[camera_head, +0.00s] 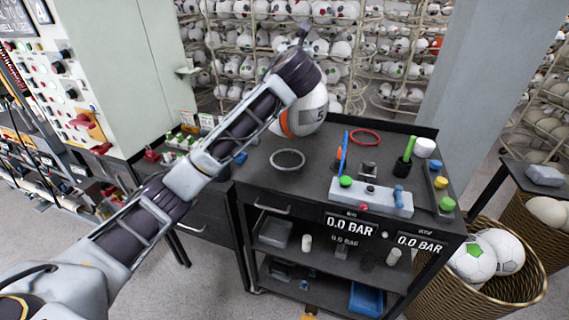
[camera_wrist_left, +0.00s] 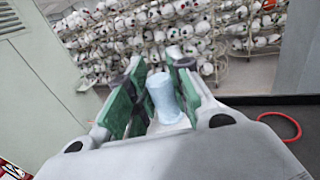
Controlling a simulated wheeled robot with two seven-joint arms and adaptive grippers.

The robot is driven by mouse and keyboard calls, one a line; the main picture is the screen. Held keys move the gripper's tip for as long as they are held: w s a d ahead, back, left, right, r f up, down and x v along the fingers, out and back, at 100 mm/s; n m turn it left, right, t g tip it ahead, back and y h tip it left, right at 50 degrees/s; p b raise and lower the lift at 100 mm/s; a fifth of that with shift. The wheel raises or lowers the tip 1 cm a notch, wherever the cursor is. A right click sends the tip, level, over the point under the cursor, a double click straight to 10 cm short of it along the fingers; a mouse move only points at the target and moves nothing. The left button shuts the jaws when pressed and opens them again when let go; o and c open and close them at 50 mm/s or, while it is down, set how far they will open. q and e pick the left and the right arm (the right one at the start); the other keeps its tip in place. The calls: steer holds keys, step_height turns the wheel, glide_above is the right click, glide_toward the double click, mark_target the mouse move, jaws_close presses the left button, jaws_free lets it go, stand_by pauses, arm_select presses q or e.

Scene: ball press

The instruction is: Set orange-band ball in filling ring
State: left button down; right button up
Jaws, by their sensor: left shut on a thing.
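The orange-band ball (camera_head: 309,110), white with a dark "5" patch, is at the back left of the dark bench, directly below my left gripper (camera_head: 303,50). In the wrist view the green-padded fingers (camera_wrist_left: 154,100) are closed around a pale bluish cylinder (camera_wrist_left: 163,97) above a white surface. This looks like a grip piece on the ball, whose body is mostly hidden there. A grey ring (camera_head: 287,151) lies on the bench in front of the ball. A red ring (camera_head: 365,130) lies farther right. I cannot tell which is the filling ring. My right gripper is not visible.
A grey block with coloured knobs (camera_head: 371,198) stands at the bench front, near a blue upright (camera_head: 343,152). A green-topped post (camera_head: 406,155) and a white cup (camera_head: 424,148) are at the right. Ball racks stand behind. A basket (camera_head: 500,292) holds balls.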

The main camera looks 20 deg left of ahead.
arm_select(q)
steer(key=shift+s+a+f+n+y, duration=0.2)
steer(key=shift+a+f+n+y, duration=0.25)
steer(key=shift+a+y, duration=0.2)
steer(key=shift+f, duration=0.15)
step_height(320, 180, down, 6)
stand_by(0.4)
steer(key=shift+f, duration=2.1)
steer(key=c, duration=1.3)
jaws_free()
steer(key=shift+f, duration=0.1)
